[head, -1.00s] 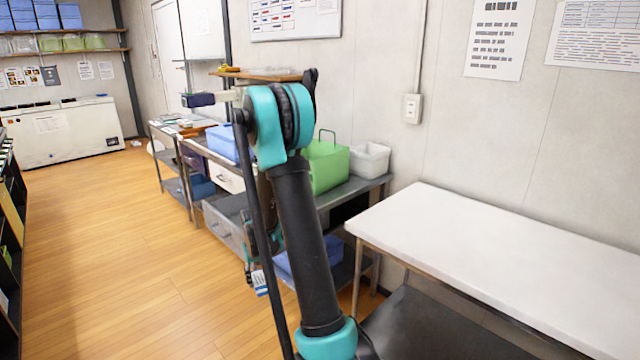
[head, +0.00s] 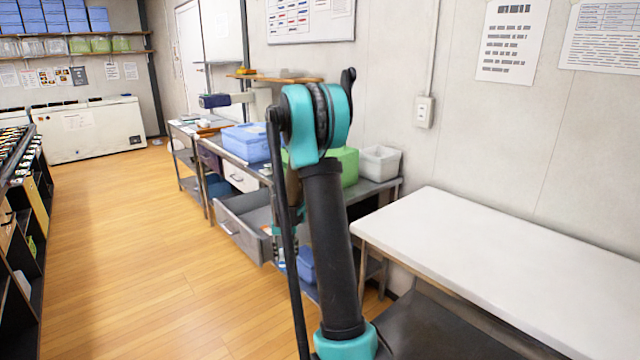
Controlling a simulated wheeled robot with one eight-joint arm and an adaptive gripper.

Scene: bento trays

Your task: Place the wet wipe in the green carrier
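The green carrier (head: 347,166) stands on the grey metal table against the wall. My upright arm covers its middle and its handle. My gripper (head: 279,248) hangs low behind my dark arm link, in front of the table and by the open drawer, below the carrier's height. Only slivers of it show. A small white and blue bit of the wet wipe (head: 281,265) shows at its lower end; the packet was clearer there a second ago. The fingers are mostly hidden, but the wipe appears held.
The grey drawer (head: 240,228) under the metal table (head: 375,188) is pulled open. A blue bin (head: 246,143) stands left of the carrier and a white bin (head: 380,163) right of it. A bare white table (head: 480,245) is at right. The wooden floor (head: 150,270) at left is clear.

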